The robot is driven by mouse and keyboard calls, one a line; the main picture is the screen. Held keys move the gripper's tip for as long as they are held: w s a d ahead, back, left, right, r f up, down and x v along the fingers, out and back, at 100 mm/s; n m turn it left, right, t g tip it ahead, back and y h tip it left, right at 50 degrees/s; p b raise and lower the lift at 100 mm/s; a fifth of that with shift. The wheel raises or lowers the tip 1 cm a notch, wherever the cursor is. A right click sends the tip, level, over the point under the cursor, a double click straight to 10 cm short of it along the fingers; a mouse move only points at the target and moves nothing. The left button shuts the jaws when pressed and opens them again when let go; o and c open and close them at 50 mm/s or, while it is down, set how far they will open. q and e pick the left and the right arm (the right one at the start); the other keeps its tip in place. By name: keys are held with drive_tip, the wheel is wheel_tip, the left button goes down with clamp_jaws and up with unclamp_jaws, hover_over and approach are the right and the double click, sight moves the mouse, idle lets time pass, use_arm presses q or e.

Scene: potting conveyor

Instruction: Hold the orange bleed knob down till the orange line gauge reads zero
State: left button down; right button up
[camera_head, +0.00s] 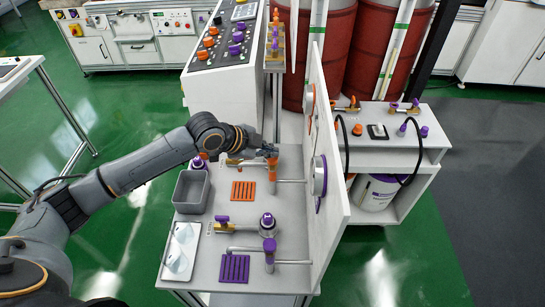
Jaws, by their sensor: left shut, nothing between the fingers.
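My left gripper (270,151) reaches in from the left with its fingers shut and empty. Its tips are at the top of the orange bleed knob (273,162), which stands on a pipe on the white bench. I cannot tell whether the tips press on the knob or hover just above it. A gauge (309,101), likely the orange line's, sits on the upright white panel. It is seen nearly edge-on, so its reading is hidden. My right gripper is not in view.
The near line has a purple knob (269,245), a purple-rimmed gauge (319,177) and a purple slotted mat (234,268). A grey bin (191,191), an orange slotted mat (243,191) and a white tray (181,250) lie on the bench. The upright panel (335,205) bounds its right side.

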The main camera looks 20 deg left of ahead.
sight(270, 159)
use_arm(q)
drive_tip(key=shift+f, duration=0.65)
idle(1.4)
idle(1.0)
drive_tip(key=shift+r+p, duration=0.9)
drive_tip(key=shift+r, duration=0.15)
wheel_tip(270, 159, up, 5)
drive_tip(key=p, duration=0.5)
drive_tip(key=shift+r, duration=0.1)
